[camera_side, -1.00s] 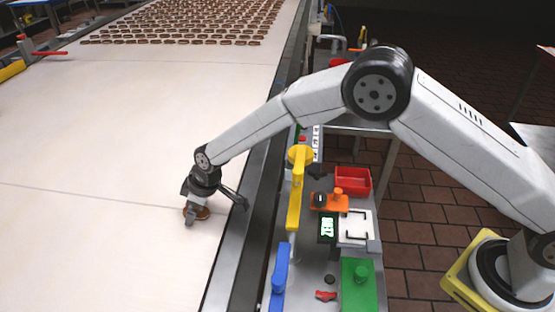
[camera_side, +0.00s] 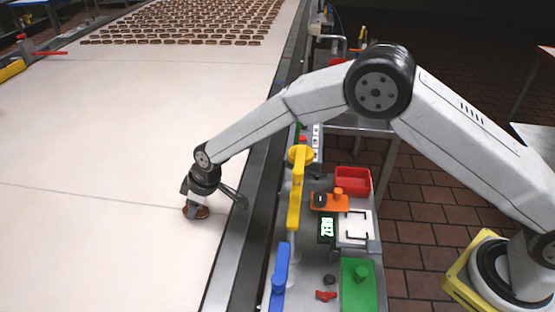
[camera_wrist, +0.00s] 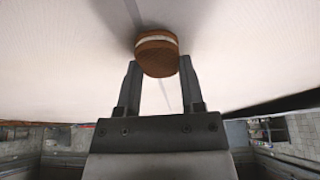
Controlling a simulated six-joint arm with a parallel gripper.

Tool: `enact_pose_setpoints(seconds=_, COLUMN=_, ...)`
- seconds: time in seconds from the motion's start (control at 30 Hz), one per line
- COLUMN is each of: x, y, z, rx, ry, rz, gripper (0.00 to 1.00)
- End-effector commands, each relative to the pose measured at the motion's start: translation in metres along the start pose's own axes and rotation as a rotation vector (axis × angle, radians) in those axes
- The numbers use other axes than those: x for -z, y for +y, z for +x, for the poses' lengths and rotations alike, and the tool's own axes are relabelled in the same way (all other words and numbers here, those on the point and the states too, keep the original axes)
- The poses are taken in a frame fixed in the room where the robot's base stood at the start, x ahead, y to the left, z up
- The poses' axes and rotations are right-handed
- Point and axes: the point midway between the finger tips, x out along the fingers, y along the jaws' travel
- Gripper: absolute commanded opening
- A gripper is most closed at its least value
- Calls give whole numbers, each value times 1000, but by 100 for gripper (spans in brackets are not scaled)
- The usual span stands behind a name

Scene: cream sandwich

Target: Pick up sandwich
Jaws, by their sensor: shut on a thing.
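A round brown cream sandwich with a pale filling (camera_wrist: 157,52) is between the two fingertips of my gripper (camera_wrist: 159,78) in the wrist view. In the side view, my gripper (camera_side: 196,208) reaches down to the white belt, and the brown sandwich (camera_side: 203,212) shows at its fingertips. My gripper is shut on the sandwich. The sandwich is at or very near the belt surface; I cannot tell whether it touches it. Part of it is hidden by the fingers in the side view.
The white belt (camera_side: 110,140) is clear around my gripper. Many sandwiches in rows (camera_side: 190,25) lie at its far end. A dark belt edge runs at the right. Beyond it stand a yellow post (camera_side: 295,200), a red bin (camera_side: 353,180) and a green block (camera_side: 358,285).

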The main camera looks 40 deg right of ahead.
Motion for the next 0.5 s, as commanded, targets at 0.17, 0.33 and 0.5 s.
enact_pose_setpoints(seconds=0.17, x=6, y=0, z=-14, rx=0, ry=2, rz=-1, gripper=0)
enact_pose_setpoints(seconds=0.33, x=9, y=-2, z=-33, rx=0, ry=1, rz=-1, gripper=0)
enact_pose_setpoints(seconds=0.5, x=3, y=-6, z=-54, rx=0, ry=3, rz=-1, gripper=0)
